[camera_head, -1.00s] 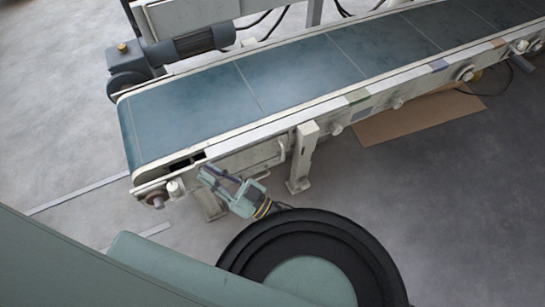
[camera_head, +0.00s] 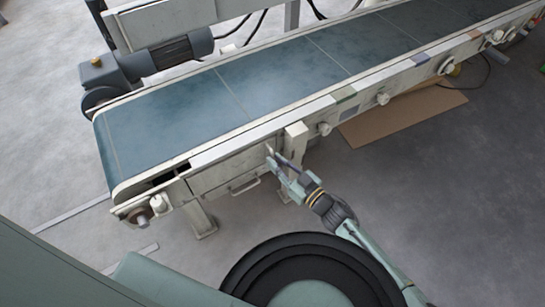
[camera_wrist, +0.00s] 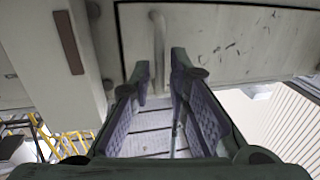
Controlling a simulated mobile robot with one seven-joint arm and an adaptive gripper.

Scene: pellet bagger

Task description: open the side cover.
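The side cover (camera_head: 215,174) is a pale, worn flat panel on the near side of the conveyor, and it looks shut. In the wrist view its scuffed face (camera_wrist: 230,40) fills the top. An upright bar handle (camera_wrist: 157,35) stands near the cover's left end there. My gripper (camera_head: 271,158) is at the panel's right end in the head view, beside the conveyor leg. In the wrist view my gripper (camera_wrist: 160,68) is open, with the handle showing between its fingertips. I cannot tell how far the tips are from the bar.
The conveyor leg (camera_head: 296,138) stands close to the right of my gripper. A small U-shaped bar (camera_head: 245,187) shows at the panel's lower edge. The blue belt (camera_head: 250,85) runs above. Cardboard (camera_head: 400,118) lies on the floor at right. The grey floor in front is mostly clear.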

